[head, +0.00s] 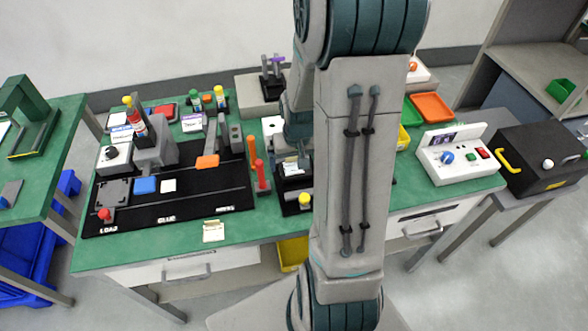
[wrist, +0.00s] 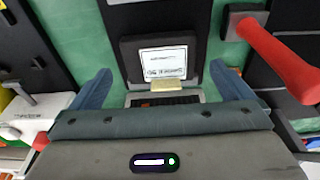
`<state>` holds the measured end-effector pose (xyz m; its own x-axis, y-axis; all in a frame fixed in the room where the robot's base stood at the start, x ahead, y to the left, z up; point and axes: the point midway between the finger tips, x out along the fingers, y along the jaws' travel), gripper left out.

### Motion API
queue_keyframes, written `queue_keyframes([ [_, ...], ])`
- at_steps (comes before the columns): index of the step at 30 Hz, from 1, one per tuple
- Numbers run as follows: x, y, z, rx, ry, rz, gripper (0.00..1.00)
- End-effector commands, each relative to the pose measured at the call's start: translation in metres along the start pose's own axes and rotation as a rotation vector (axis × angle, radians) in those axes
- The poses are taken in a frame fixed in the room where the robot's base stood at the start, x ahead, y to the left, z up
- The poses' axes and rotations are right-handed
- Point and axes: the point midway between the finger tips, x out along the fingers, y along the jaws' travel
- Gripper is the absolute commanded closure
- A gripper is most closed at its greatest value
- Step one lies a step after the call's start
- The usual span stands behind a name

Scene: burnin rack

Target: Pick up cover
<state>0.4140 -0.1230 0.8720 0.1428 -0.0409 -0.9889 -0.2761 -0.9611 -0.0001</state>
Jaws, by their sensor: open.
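A black, square, block-like piece with a white label (wrist: 165,62) lies ahead of my gripper in the wrist view; I cannot tell for sure that it is the cover. A small tan tab (wrist: 166,85) sits at its near edge, above a grey-rimmed part with dark slots (wrist: 168,99). My gripper (wrist: 162,84) is open, one blue finger on each side, with green surface showing between the fingers and these parts. In the head view my arm hides much of this spot; the labelled piece (head: 291,168) shows just below my wrist, on a black fixture.
A red handle (wrist: 280,48) stands close to the right finger in the wrist view. In the head view, orange and red handles (head: 262,175) stand left of the fixture. A black mat (head: 150,213) covers the bench's left; a white control box (head: 455,155) stands right.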

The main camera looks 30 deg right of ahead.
Motion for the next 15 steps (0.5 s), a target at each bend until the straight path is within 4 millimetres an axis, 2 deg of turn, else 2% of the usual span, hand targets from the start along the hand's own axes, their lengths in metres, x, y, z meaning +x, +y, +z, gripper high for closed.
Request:
queue_keyframes([
  [6,0.023,0.0,0.001,0.0,-0.002,0.0,0.0],
  [15,0.026,0.0,0.0,0.001,0.001,0.0,0.0],
])
